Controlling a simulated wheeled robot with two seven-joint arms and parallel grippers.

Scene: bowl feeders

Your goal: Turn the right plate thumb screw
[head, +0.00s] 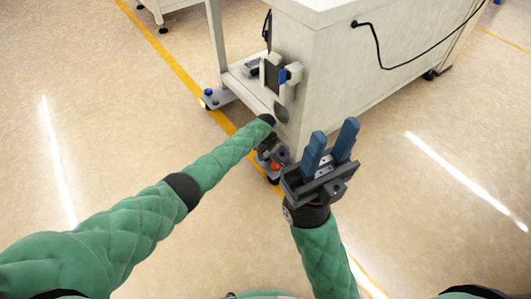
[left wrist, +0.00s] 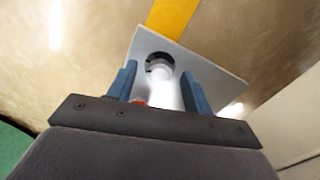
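The right plate (head: 270,178) is a small grey foot plate low at the table's near corner, partly hidden by my left gripper. A red-orange knob (head: 275,167) shows there, perhaps its thumb screw. In the left wrist view the plate (left wrist: 213,80) is pale and tilted, with a dark round recess and a white post (left wrist: 166,92). A red bit (left wrist: 138,102) is mostly hidden by the gripper body. My left gripper (left wrist: 158,78) has its blue fingers apart on either side of the post; contact is unclear. My right gripper (head: 332,140) is open and empty, fingers pointing up.
The white table (head: 375,75) stands just beyond both grippers. Another foot plate (head: 218,99) with a caster lies farther left. A device with a dark panel (head: 272,76) hangs on the table end. A black cable (head: 378,50) runs along its side. Floor at left is clear.

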